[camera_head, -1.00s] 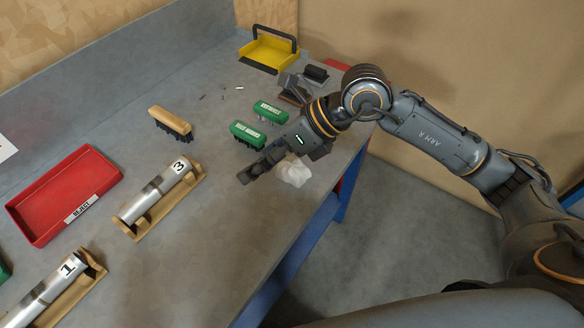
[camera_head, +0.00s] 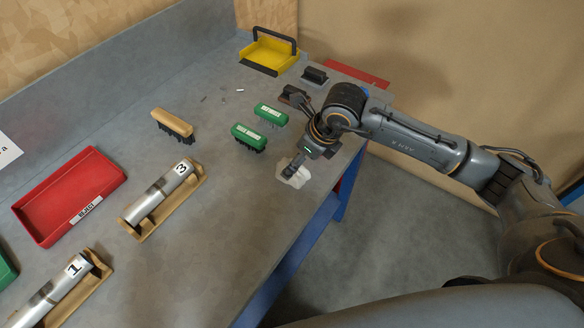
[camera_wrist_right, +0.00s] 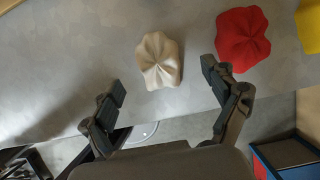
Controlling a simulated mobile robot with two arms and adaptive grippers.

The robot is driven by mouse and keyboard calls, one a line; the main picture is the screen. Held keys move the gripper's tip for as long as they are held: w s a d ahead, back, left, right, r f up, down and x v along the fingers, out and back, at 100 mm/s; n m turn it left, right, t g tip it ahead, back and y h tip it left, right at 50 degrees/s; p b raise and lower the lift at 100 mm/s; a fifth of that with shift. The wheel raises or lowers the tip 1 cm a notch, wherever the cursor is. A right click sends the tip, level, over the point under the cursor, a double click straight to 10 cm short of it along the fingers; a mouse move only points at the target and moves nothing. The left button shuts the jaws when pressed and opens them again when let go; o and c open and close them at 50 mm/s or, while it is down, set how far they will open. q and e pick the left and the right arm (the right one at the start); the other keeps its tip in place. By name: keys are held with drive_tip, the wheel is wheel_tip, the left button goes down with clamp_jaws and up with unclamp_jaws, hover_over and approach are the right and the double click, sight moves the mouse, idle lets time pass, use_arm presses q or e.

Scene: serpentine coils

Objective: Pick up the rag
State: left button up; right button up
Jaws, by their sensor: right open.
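A crumpled off-white rag (camera_head: 298,181) lies on the grey bench near its front edge. In the right wrist view this rag (camera_wrist_right: 159,61) sits just beyond the gap between my fingertips. My right gripper (camera_head: 293,168) is open over the rag in the head view and partly covers it. In the right wrist view my gripper (camera_wrist_right: 163,78) has both fingers apart, with nothing held. A red crumpled cloth (camera_wrist_right: 243,38) lies right of the off-white one, and a yellow cloth (camera_wrist_right: 310,25) is cut off at the right edge. My left gripper is not seen.
Two green-handled brushes (camera_head: 249,136) (camera_head: 271,114) and a wooden brush (camera_head: 172,122) stand on the bench. A yellow dustpan (camera_head: 268,54) is at the back. A red tray (camera_head: 70,190) and metal tubes on wooden cradles (camera_head: 164,196) are at the left.

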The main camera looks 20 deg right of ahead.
sight(297, 181)
drive_tip(key=p+x, duration=0.1)
drive_tip(key=x, duration=0.2)
drive_tip(key=shift+a+f+p, duration=0.2)
drive_tip(key=shift+f+p, duration=0.1)
drive_tip(key=shift+p, duration=0.1)
drive_tip(key=shift+w+a+f, duration=0.1)
drive_tip(key=shift+w+f, duration=0.05)
drive_tip(key=shift+f, duration=0.4)
drive_tip(key=c, duration=1.3)
